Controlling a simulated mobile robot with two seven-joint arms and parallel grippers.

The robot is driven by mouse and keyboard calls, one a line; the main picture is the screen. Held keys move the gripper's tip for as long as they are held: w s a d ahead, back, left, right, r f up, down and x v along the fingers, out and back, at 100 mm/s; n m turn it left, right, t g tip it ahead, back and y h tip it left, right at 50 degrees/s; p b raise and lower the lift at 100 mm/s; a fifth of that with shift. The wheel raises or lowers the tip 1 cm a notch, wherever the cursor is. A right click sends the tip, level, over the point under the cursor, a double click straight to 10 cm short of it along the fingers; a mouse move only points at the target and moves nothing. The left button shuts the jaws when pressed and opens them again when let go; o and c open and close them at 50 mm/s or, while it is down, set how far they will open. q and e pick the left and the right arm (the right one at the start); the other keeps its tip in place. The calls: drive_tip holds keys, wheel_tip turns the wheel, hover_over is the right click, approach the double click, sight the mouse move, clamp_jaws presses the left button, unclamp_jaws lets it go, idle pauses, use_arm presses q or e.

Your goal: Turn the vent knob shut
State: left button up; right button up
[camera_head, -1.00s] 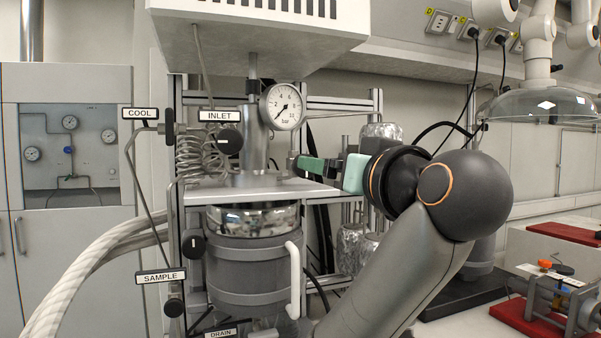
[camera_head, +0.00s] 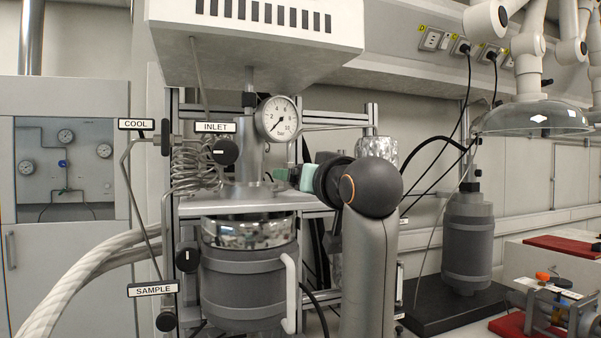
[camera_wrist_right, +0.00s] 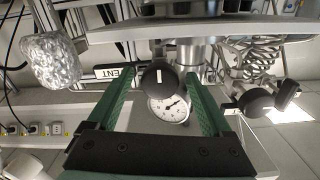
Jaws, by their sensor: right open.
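The vent knob (camera_wrist_right: 158,78) is black and round with a white pointer line. In the right wrist view it appears between the two green fingertips of my right gripper (camera_wrist_right: 160,82), with a gap on both sides. How deep it sits between them I cannot tell. Its label (camera_wrist_right: 114,72), reading "ENT" with the start covered by a finger, is just left of it. In the head view my right gripper (camera_head: 288,174) is right of the reactor column, largely hidden by my wrist, and the vent knob is hidden there. My left gripper is out of view.
The reactor's plate (camera_head: 235,204) lies just below. A foil-wrapped bottle (camera_wrist_right: 51,62) is near the left finger. A grey vessel (camera_head: 467,240) stands at right.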

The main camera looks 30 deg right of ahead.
drive_tip(key=shift+w+d, duration=0.1)
drive_tip(key=shift+w, duration=0.3)
clamp_jaws()
idle(0.5)
